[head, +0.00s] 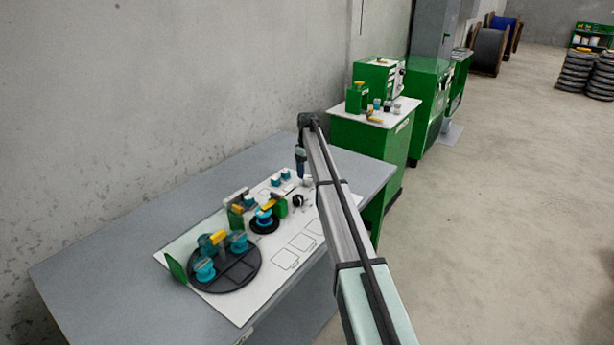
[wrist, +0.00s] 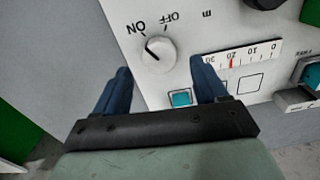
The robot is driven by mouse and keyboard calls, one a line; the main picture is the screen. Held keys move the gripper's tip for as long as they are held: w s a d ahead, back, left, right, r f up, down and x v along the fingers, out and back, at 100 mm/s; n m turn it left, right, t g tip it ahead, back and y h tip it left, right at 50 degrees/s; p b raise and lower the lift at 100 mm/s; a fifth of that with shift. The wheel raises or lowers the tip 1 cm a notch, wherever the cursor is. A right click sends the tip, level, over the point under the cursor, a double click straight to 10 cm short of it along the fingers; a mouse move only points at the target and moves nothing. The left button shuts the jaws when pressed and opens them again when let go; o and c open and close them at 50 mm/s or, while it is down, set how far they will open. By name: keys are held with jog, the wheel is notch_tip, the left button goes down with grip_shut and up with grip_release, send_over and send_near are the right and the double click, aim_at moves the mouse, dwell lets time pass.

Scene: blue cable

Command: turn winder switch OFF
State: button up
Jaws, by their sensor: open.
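The winder switch is a round white knob (wrist: 158,55) on the white panel in the wrist view. ON and OFF are printed beside it, and its small dark mark appears to point toward ON. My gripper (wrist: 161,84) is open, with one blue finger on each side of the picture and nothing between the tips. The knob lies just beyond the fingertips, apart from them as far as I can see. In the head view my gripper (head: 301,168) points down over the far end of the white board (head: 235,300); the knob is too small to tell there.
A teal square button (wrist: 180,98) and a scale with a red mark (wrist: 232,62) lie near the knob. On the board stand a black turntable (head: 222,290) with teal spools and a small winder spool (head: 264,222). Green cabinets (head: 370,145) stand beyond the table.

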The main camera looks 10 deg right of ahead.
aim_at(307, 177)
jog(key=shift+f, duration=1.6)
jog(key=c, duration=1.1)
